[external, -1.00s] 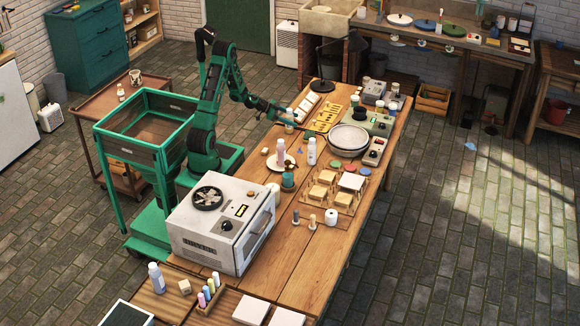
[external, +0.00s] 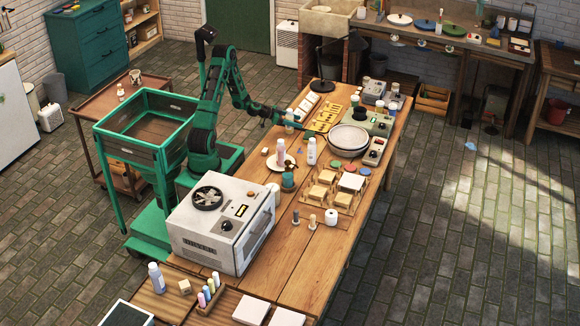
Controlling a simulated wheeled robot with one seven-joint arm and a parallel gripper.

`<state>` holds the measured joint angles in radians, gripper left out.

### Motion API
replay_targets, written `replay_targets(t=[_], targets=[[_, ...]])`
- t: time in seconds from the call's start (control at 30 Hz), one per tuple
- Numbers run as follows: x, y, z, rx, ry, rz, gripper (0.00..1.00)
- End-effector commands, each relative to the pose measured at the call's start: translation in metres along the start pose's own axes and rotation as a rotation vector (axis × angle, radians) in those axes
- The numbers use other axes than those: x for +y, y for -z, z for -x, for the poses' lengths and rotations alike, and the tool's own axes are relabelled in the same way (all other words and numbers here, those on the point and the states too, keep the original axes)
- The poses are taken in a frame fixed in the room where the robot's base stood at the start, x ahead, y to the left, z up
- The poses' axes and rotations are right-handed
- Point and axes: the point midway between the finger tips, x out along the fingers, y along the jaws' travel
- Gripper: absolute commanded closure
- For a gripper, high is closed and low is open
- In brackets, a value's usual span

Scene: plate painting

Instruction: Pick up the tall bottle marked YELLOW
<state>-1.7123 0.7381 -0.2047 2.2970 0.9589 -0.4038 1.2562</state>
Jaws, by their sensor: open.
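Several white tall bottles stand on the long wooden workbench (external: 290,262). One bottle (external: 281,152) stands near the middle by a white plate (external: 272,163), and another bottle (external: 312,151) is just right of it. A further bottle (external: 289,117) stands farther back, partly behind my arm. One more bottle (external: 155,278) stands at the near left end. Their labels are too small to read, so I cannot tell which is marked YELLOW. My gripper (external: 306,127) is open above the bench, near the back bottle and left of the stacked white plates. Its fingers are small and hard to make out.
A white kiln-like box (external: 222,226) stands on the near left of the bench. Stacked plates (external: 348,137) sit on a device to the right of my gripper. Wooden blocks (external: 323,190) and small coloured discs lie mid-bench. A dark lamp (external: 322,84) stands at the back.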

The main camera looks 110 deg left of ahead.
Motion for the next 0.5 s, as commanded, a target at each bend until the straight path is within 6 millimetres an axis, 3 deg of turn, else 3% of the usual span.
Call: replay_targets(t=[0.13, 0.37, 0.5], targets=[[0.0008, -0.0002, -0.0006, 0.000, -0.002, 0.000, 0.40], [0.0012, -0.0005, -0.0009, -0.001, -0.003, 0.000, 0.93], [0.0012, -0.0001, -0.0011, 0.000, -0.003, 0.000, 0.94]])
